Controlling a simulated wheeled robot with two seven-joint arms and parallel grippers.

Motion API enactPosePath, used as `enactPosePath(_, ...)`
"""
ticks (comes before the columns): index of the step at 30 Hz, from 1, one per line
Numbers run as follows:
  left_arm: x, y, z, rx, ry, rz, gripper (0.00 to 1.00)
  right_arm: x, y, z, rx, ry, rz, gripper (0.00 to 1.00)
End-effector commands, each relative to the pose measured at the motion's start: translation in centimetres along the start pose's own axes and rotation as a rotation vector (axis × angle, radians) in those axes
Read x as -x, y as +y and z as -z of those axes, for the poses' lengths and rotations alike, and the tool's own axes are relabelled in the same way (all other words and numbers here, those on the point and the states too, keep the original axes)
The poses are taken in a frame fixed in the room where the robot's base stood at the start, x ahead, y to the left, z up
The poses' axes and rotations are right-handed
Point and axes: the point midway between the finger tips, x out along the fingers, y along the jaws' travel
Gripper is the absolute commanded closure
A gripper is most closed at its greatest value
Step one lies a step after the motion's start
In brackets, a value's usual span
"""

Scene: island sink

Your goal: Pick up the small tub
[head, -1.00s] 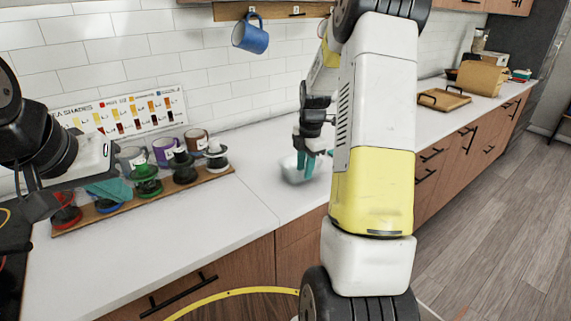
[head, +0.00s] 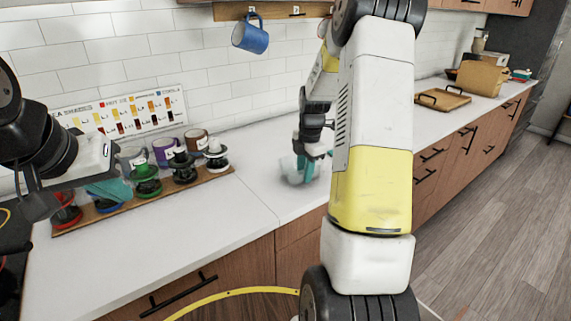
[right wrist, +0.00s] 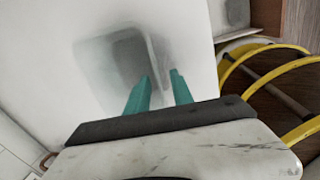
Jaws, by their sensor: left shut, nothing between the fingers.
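The small tub (head: 290,170) is a pale, translucent open container on the white counter, partly hidden behind my right gripper in the head view. It also shows in the right wrist view (right wrist: 125,60), with its opening facing the camera. My right gripper (head: 303,170) points down at the tub's right side. In the right wrist view its two teal fingers (right wrist: 159,76) are apart, and the tub's right wall lies between their tips. I cannot tell whether they touch it. My left gripper (head: 108,190) is shut and empty at the left, over the wooden board.
A blue mug (head: 250,36) hangs from a rack above. A cutting board (head: 443,99) lies further right. The counter (head: 165,230) in front of the wooden board is clear.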

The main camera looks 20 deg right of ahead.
Motion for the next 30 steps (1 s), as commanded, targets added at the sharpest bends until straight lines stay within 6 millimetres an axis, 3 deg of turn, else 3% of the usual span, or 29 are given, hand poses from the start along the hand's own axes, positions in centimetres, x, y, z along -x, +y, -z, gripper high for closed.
enactPosePath(3,0.00,0.00,0.00,0.000,0.000,0.000,1.00,0.00,0.00,0.02,0.000,0.000,0.000,0.72)
enactPosePath(8,0.00,0.00,0.00,0.000,0.000,0.000,1.00,0.00,0.00,0.02,0.000,0.000,0.000,1.00)
enactPosePath(30,0.00,0.00,0.00,0.000,0.000,0.000,1.00,0.00,0.00,0.03,0.000,0.000,0.000,1.00)
